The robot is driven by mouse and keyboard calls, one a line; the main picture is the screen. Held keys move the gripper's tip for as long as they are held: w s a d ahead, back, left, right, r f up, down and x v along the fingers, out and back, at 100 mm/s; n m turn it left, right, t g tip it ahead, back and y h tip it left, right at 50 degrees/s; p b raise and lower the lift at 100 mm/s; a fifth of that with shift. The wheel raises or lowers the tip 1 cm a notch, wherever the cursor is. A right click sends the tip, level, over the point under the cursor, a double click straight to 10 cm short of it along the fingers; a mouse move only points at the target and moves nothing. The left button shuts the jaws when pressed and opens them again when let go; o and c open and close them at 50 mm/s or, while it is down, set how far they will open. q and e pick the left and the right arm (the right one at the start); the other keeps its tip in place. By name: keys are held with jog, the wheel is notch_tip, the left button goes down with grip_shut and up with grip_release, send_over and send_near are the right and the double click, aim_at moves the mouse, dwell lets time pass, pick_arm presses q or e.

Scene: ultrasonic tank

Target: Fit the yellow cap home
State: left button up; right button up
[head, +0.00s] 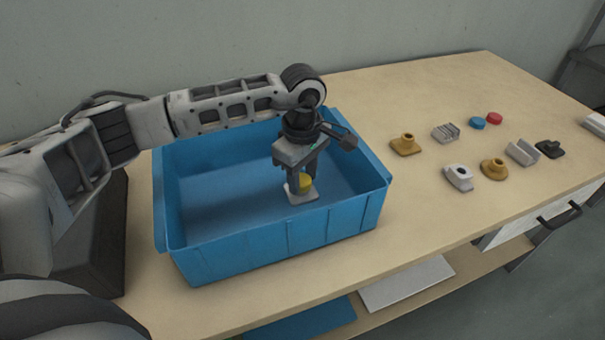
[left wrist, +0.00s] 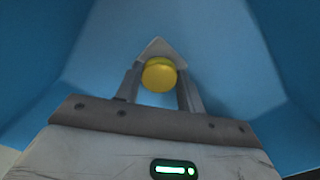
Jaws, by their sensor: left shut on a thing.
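My left gripper (head: 301,180) is inside the blue tank (head: 274,244), pointing down, with its fingers shut on the yellow cap (head: 306,182). The cap is round and sits at or just over a pale, flat base piece (head: 301,197). In the left wrist view the yellow cap (left wrist: 159,75) is between the two fingertips (left wrist: 160,92), with a pale corner of the base piece (left wrist: 158,47) behind it. I cannot tell whether the cap is fully seated on the base piece. My right gripper is not in view.
The tank walls rise around my left gripper. On the table (head: 420,110) to the right lie a blue cap (head: 477,122), a red cap (head: 494,118), tan flanged pieces (head: 405,145), a white flanged piece (head: 458,177), grey blocks (head: 522,152) and a black piece (head: 549,148).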

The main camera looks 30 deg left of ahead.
aim_at(302, 181)
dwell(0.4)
pick_arm(q)
jog(key=o, duration=1)
notch_tip(302, 181, up, 16)
jog(key=shift+b, duration=0.55)
jog(key=shift+s+f, duration=0.1)
